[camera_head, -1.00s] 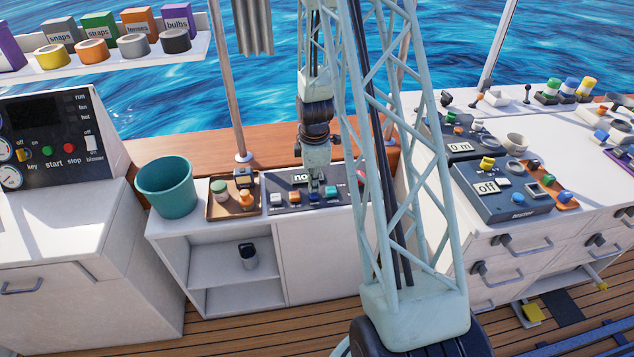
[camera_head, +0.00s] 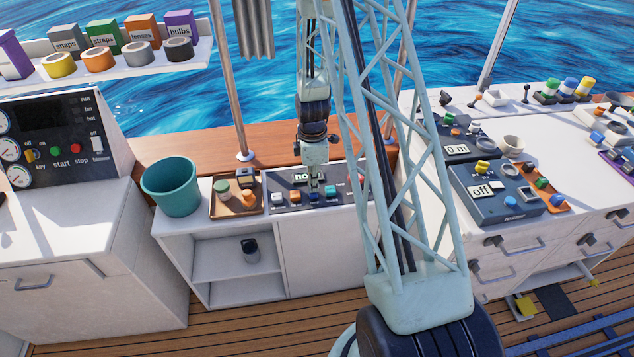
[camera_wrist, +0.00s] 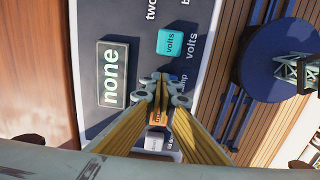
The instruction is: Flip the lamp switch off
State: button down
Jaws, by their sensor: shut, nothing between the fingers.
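A dark control panel (camera_head: 283,207) lies on the white counter, with a display reading "none" (camera_wrist: 112,72). In the wrist view, a teal "volts" button (camera_wrist: 171,43) is beside a label ending in "amp" (camera_wrist: 183,79). A blue part (camera_wrist: 174,77) by that label is mostly hidden by my fingertips, so I cannot tell how the switch is set. My gripper (camera_wrist: 162,90) is shut and empty, over the panel close to the blue part; I cannot tell whether it touches. In the head view, my gripper (camera_head: 314,186) points down at the panel.
A tray (camera_head: 228,213) with small items and a teal bucket (camera_head: 171,187) stand left of the panel. A blue console reading "off" (camera_head: 497,203) is on the right counter.

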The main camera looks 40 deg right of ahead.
jog(key=shift+a+p, duration=0.15)
jog(key=shift+p, duration=0.7)
jog(key=shift+f+g+b, duration=0.25)
jog(key=shift+g+b, duration=0.05)
jog(key=shift+r, duration=0.1)
jog(key=shift+s, duration=0.25)
jog(key=shift+s+a+f+b, duration=0.25)
jog(key=shift+s+a, duration=0.25)
jog(key=shift+s, duration=0.3)
jog(key=shift+r, duration=0.2)
